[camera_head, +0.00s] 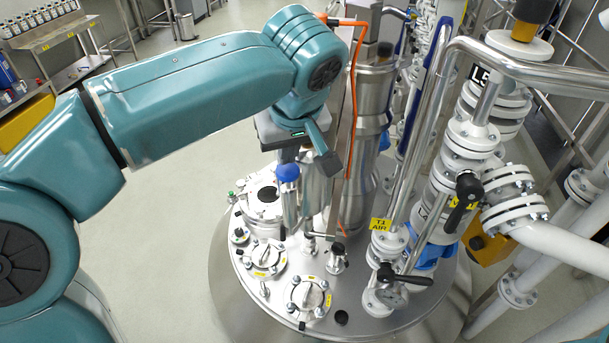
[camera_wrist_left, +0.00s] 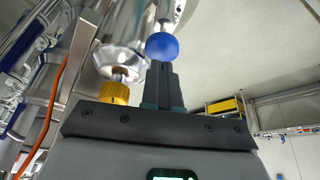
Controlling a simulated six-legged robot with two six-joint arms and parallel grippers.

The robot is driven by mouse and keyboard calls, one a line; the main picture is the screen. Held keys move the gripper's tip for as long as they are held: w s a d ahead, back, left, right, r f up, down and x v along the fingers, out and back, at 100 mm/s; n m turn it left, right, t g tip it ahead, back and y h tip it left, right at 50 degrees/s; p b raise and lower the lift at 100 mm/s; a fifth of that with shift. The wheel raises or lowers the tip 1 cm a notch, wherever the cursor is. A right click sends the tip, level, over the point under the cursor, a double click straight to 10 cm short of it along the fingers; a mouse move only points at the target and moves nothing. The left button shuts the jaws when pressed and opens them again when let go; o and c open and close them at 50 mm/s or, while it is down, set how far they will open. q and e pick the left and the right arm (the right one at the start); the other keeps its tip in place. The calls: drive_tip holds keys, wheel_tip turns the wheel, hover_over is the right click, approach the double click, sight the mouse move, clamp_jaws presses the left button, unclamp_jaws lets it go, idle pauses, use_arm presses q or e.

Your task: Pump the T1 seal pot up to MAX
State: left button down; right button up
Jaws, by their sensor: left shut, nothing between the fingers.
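A blue ball knob (camera_head: 287,172) shows on the reactor lid's left half, close to slim silver upright parts. My left gripper (camera_head: 289,158) is directly above it, shut and empty, pointing down. In the left wrist view the shut fingertips (camera_wrist_left: 161,68) are right at the blue knob (camera_wrist_left: 162,46); whether they touch it I cannot tell. A silver cylinder (camera_head: 316,188), possibly the seal pot, stands beside the knob, partly hidden by my gripper. In the left wrist view, a silver body (camera_wrist_left: 122,50) with a yellow cap (camera_wrist_left: 114,93) is beside the fingers. No MAX mark or level is readable.
The round steel lid (camera_head: 245,285) carries several ports and clamps. A tall silver column (camera_head: 370,110) with an orange cable, a yellow "T1 AIR" tag (camera_head: 381,224), and white pipes (camera_head: 560,245) crowd the right. Open floor (camera_head: 170,190) lies left of the vessel.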

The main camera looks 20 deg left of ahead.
sight(288, 169)
use_arm(q)
drive_tip(key=shift+f, duration=0.1)
drive_tip(key=shift+f+b, duration=1.6)
drive_tip(key=shift+f, duration=0.15)
drive_tip(key=shift+r+p, duration=1.6)
drive_tip(key=shift+r, duration=0.25)
drive_tip(key=shift+f, duration=0.1)
drive_tip(key=shift+f+b, duration=1.45)
drive_tip(key=shift+f, duration=0.1)
drive_tip(key=shift+r, duration=0.1)
drive_tip(key=shift+r+p, duration=1.45)
drive_tip(key=shift+r, duration=0.1)
